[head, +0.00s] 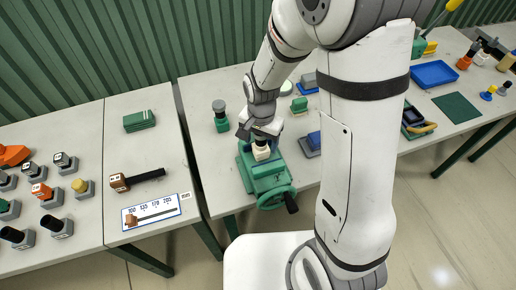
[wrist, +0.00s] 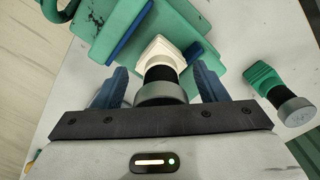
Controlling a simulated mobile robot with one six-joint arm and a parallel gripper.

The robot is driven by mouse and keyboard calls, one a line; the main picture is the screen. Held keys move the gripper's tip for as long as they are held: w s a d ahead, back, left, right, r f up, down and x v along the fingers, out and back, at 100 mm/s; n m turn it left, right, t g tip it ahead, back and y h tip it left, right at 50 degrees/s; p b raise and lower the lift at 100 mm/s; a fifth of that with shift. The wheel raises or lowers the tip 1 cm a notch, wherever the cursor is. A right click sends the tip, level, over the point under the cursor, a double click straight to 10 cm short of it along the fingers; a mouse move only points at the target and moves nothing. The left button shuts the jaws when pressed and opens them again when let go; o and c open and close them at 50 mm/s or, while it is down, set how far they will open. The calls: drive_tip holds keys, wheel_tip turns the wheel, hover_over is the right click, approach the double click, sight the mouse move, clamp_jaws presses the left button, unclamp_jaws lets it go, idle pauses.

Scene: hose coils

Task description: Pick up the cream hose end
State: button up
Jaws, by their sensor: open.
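The cream hose end (head: 261,152) stands in the green vise (head: 266,178) on the middle table. In the wrist view it shows as a cream block (wrist: 160,50) with a black neck and a grey round end pointing to the camera. The cream block sits between the blue jaw pads of the vise (wrist: 100,20). My gripper (head: 260,134) is right over it. In the wrist view my gripper (wrist: 160,82) is open, with one blue finger on each side of the neck and visible gaps. The lower part of the cream block is hidden in the vise.
A green hose end with a grey cap (wrist: 278,95) stands beside the vise, close to my right finger in the wrist view. The vise's handwheel (head: 276,198) sticks out at the front. Several other hose ends (head: 52,195) stand on the left table.

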drive_tip(key=shift+c, duration=0.3)
clamp_jaws()
idle(0.3)
